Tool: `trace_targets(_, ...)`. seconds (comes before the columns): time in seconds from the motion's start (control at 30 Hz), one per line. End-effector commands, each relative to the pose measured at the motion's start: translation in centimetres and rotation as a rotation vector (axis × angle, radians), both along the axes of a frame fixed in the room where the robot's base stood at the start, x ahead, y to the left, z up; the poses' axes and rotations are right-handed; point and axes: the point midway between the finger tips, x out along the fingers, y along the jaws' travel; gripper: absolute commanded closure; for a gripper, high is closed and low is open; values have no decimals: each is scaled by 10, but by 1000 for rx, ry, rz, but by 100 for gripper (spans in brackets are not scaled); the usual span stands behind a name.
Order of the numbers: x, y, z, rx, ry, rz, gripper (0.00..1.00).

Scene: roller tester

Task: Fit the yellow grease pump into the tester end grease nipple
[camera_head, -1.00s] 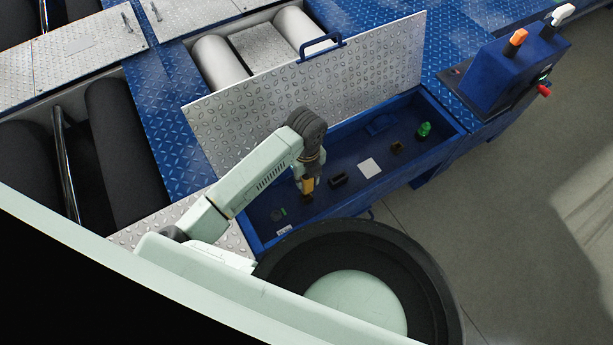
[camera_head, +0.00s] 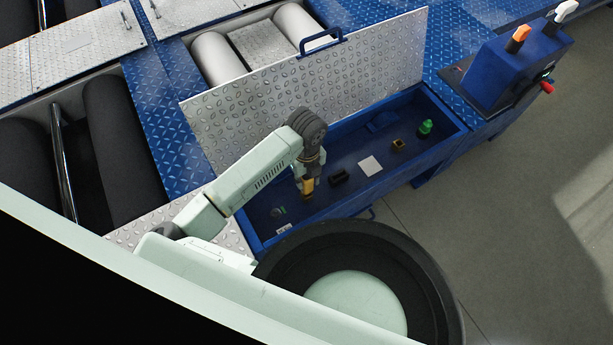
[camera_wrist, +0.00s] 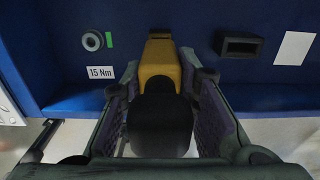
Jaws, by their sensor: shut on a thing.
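The yellow grease pump (camera_wrist: 160,62) is gripped between the two fingers of my gripper (camera_wrist: 165,95). Its yellow body points away from the wrist camera and its near end is black. In the head view my gripper (camera_head: 309,178) hangs over the near left part of the open blue trough, with the yellow pump (camera_head: 308,187) pointing down. A grey round fitting (camera_wrist: 93,40) with a green strip beside it lies left of the pump, above a "15 Nm" label (camera_wrist: 101,72). I cannot tell whether the pump touches anything; what is at its far tip is hidden.
A black holder (camera_wrist: 238,45) and a white card (camera_wrist: 294,48) lie to the right of the pump. The raised tread-plate lid (camera_head: 235,122) stands behind my arm.

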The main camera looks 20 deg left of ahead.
Motion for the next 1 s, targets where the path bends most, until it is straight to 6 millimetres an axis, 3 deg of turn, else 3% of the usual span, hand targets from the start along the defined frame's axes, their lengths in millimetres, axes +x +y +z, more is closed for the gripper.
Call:
trace_targets(0.73,0,0,-24,0,0,-1,100)
trace_targets(0.77,0,0,-22,0,0,-1,70)
trace_targets(1.0,0,0,-22,0,0,0,54)
